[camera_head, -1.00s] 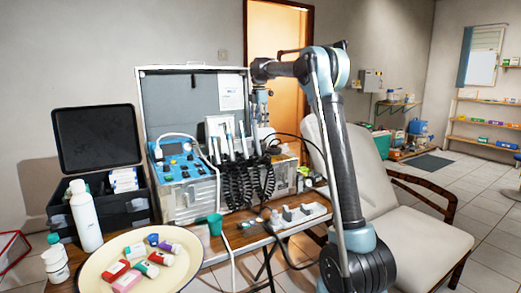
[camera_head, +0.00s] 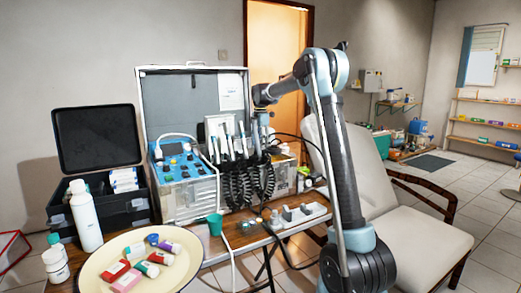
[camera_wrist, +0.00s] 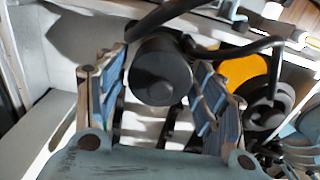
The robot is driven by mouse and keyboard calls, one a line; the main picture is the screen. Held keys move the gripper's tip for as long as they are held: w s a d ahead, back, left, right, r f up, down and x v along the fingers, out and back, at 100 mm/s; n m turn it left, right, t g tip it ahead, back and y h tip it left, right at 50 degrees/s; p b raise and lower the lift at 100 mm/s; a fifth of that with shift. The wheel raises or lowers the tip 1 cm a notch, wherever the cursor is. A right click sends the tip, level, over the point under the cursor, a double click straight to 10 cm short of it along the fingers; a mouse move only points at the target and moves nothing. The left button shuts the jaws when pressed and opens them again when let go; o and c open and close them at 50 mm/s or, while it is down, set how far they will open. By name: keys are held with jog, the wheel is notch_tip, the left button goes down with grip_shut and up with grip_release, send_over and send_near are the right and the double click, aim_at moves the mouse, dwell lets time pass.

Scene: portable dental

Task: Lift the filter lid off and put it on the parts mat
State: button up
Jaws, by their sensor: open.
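A dark grey round lid-like cap (camera_wrist: 161,78), which looks like the filter lid, shows in the wrist view between the two blue-padded fingers. My gripper (camera_wrist: 157,62) is open with one finger on each side of the cap. Dark gaps show beside the cap, and I cannot tell whether either pad touches it. In the head view my gripper (camera_head: 262,121) is small, at the right end of the open dental case (camera_head: 190,198), and the cap cannot be made out there. I cannot pick out the parts mat for certain in either view.
Black coiled hoses (camera_head: 248,182) hang in front of the case, close to my gripper. A second dark round part (camera_wrist: 268,108) and an orange part (camera_wrist: 243,72) lie right of the fingers. A cream tray (camera_head: 185,272), a green cup (camera_head: 215,224) and a white holder (camera_head: 300,216) occupy the table.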

jog(key=c, duration=0.7)
